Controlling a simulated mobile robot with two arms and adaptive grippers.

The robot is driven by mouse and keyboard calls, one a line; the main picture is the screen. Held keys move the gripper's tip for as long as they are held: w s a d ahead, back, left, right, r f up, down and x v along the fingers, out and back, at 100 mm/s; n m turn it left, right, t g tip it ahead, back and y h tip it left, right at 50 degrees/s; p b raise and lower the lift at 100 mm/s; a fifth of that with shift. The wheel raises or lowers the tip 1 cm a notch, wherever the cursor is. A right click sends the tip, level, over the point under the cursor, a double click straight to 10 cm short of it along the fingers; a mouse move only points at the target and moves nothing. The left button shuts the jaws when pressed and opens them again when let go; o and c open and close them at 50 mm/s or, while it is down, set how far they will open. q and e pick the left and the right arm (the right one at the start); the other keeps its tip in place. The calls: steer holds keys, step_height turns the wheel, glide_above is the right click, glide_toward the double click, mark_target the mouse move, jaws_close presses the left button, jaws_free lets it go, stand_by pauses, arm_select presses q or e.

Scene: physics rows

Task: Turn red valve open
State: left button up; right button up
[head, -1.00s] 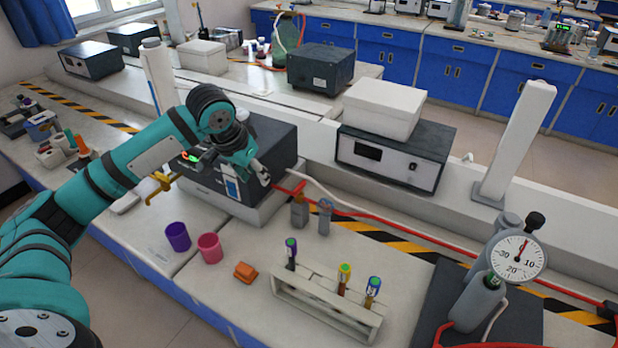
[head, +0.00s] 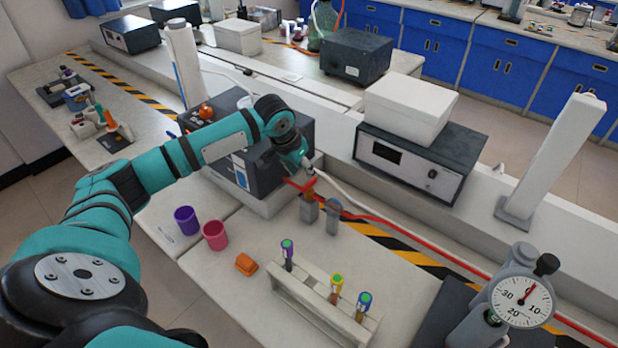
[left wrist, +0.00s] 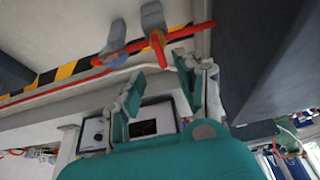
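My left gripper (head: 308,168) is above the bench beside the dark box. In the left wrist view its two fingers (left wrist: 158,88) stand apart with nothing between them. A red bar-like part (left wrist: 185,35) and an orange-red stem (left wrist: 157,48) show just beyond the fingertips, apart from them as far as I can tell. In the head view, red (head: 300,186) shows just below the gripper, over a small grey-brown valve body (head: 309,211). A second grey-blue fitting (head: 333,216) stands beside it. The gripper partly hides the red part, so its exact angle is unclear. My right gripper is not in view.
The dark box (head: 262,172) is close to my left arm. A test-tube rack (head: 318,312), purple cup (head: 187,220), pink cup (head: 215,235) and orange block (head: 246,264) stand nearer. A dial gauge (head: 522,302) is at right. A red hose (head: 440,255) runs along the bench.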

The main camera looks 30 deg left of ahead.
mark_target(309, 182)
arm_select(q)
steer(key=x, duration=0.6)
steer(key=shift+p, duration=0.4)
steer(key=shift+w+f, duration=0.25)
steer(key=shift+f, duration=0.25)
jaws_close()
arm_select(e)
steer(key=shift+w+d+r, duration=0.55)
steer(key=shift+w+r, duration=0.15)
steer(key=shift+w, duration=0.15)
